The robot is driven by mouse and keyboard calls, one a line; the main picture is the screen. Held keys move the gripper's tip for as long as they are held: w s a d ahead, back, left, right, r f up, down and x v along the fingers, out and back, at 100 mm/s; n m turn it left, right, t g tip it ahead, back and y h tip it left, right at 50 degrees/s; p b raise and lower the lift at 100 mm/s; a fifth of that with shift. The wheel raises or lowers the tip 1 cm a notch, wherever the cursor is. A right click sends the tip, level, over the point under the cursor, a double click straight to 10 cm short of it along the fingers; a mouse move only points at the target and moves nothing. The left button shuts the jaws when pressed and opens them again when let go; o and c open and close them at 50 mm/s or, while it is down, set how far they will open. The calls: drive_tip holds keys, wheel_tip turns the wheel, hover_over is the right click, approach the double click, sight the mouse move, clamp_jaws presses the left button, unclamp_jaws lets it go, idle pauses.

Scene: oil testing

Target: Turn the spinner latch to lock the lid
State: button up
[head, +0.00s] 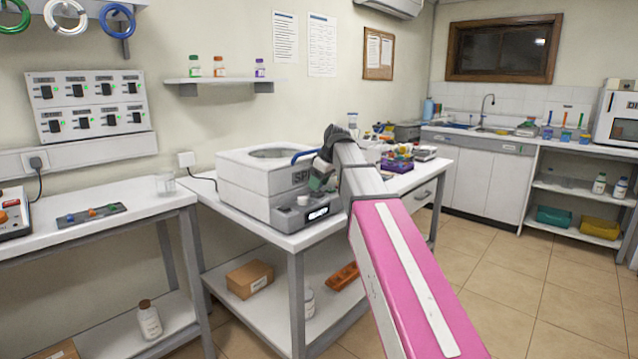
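The spinner (240,190) is a white box on the white table, with "SP" lettering partly visible on its front. A grey round area (272,153) shows on its top, and I cannot tell whether it is the lid or the bowl. A small pale knob (303,200) stands on the grey front panel, above a dark display (318,213). I cannot make out the latch clearly.
Coloured racks (397,163) and small items crowd the table behind my arm. A brown box (250,278) and an orange tray (343,276) lie on the lower shelf. Floor is clear at right.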

drive_tip(key=shift+s+m+t+h, duration=0.1)
drive_tip(key=shift+m+t+h, duration=0.25)
drive_tip(key=shift+m, duration=1.15)
drive_tip(key=o, duration=0.9)
drive_tip(key=shift+o, duration=0.2)
drive_tip(key=v, duration=1)
drive_tip(key=shift+r, duration=0.4)
drive_tip(key=shift+s+d, duration=0.1)
drive_tip(key=shift+s, duration=0.1)
